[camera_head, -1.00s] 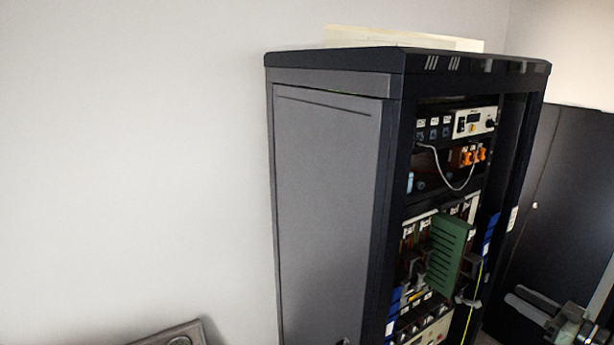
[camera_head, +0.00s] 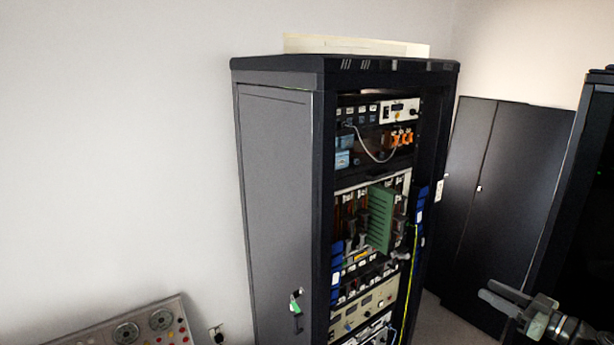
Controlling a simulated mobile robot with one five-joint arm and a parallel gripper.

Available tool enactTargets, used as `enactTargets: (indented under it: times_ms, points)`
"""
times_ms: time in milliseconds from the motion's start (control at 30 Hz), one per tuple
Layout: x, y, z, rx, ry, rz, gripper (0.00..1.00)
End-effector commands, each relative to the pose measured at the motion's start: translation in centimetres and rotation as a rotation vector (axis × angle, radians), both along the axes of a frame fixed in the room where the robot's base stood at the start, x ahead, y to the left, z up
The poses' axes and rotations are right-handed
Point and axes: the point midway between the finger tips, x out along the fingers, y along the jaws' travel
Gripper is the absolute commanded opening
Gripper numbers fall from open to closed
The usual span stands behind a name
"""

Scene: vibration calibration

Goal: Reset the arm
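My gripper (camera_head: 503,300) shows at the lower right, at the end of my grey arm, pointing left. Two pale finger-like bars lie close together there. The gap between them is not clear, and I see no object held. It is in front of the floor and the dark cabinet, apart from the equipment rack (camera_head: 277,170).
The tall open-front rack holds several modules, including a green module (camera_head: 381,218), with cables hanging in front. A control panel (camera_head: 122,330) with dials is at the lower left. A dark cabinet (camera_head: 500,200) stands behind right; another black cabinet (camera_head: 580,200) is at the right edge.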

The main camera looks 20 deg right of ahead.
Motion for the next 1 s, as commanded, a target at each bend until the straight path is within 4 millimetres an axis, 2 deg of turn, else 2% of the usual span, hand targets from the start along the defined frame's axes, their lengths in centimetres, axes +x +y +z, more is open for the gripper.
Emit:
enactTargets:
  times_ms: [67, 367, 567, 667, 767, 867, 900, 967, 1000]
  points:
    - [0.5, 0.4, -0.2, 0.000, 0.000, 0.011, 0.37]
    - [5.6, 5.1, -1.4, 0.000, 0.000, 0.124, 0.37]
    - [10.3, 10.5, -2.7, 0.000, 0.000, 0.243, 0.37]
    - [12.9, 14.4, -3.7, -0.004, 0.009, 0.320, 0.37]
    - [15.7, 19.6, -5.6, -0.021, 0.041, 0.418, 0.37]
    - [18.6, 26.7, -8.8, -0.058, 0.105, 0.545, 0.37]
    - [19.5, 29.9, -10.3, -0.073, 0.146, 0.598, 0.37]
    - [20.4, 34.5, -12.7, -0.095, 0.220, 0.674, 0.37]
    - [20.7, 37.6, -14.5, -0.110, 0.279, 0.721, 0.37]
